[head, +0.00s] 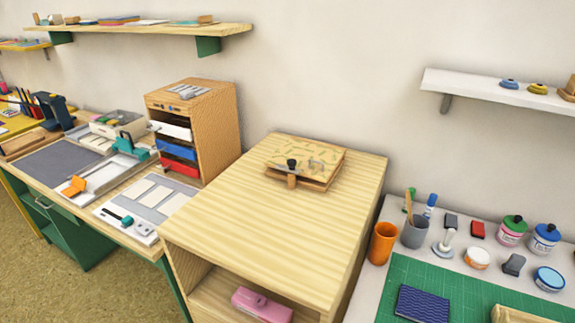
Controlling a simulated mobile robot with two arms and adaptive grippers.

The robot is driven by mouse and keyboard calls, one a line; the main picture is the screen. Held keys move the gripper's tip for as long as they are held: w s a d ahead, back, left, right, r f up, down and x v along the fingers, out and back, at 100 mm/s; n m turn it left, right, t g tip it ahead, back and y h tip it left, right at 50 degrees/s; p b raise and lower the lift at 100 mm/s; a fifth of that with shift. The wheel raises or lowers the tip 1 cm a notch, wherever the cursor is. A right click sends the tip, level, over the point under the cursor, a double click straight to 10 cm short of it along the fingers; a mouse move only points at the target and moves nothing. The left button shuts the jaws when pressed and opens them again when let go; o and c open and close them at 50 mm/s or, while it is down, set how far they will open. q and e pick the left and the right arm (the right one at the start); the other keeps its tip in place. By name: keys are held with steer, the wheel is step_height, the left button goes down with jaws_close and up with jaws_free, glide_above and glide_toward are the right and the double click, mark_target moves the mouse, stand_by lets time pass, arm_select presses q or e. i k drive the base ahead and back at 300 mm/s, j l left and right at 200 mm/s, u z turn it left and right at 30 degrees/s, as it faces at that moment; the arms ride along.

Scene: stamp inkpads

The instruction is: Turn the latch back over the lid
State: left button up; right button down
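A flat wooden case with a patterned yellowish lid (318,157) lies on top of the light wood cabinet, near its back. A small wooden latch (292,182) shows at the case's front edge, with a dark round knob (291,163) just above it. The latch appears to hang down at the front rather than lie across the lid. It is too small to tell whether the lid is fully down. Neither of my grippers is in view.
The cabinet top (260,225) is bare around the case. A wooden drawer unit (217,125) stands to the left. An orange cup (382,243), a grey cup (414,232) and a green cutting mat (400,275) are on the right table. Shelves hang above on both sides.

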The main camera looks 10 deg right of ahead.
mark_target(291, 163)
steer(key=k+l+u, duration=0.1)
steer(key=u, duration=0.25)
steer(key=k+l+u, duration=0.15)
steer(key=u, duration=0.2)
steer(key=k+l+u, duration=0.15)
steer(key=u, duration=0.15)
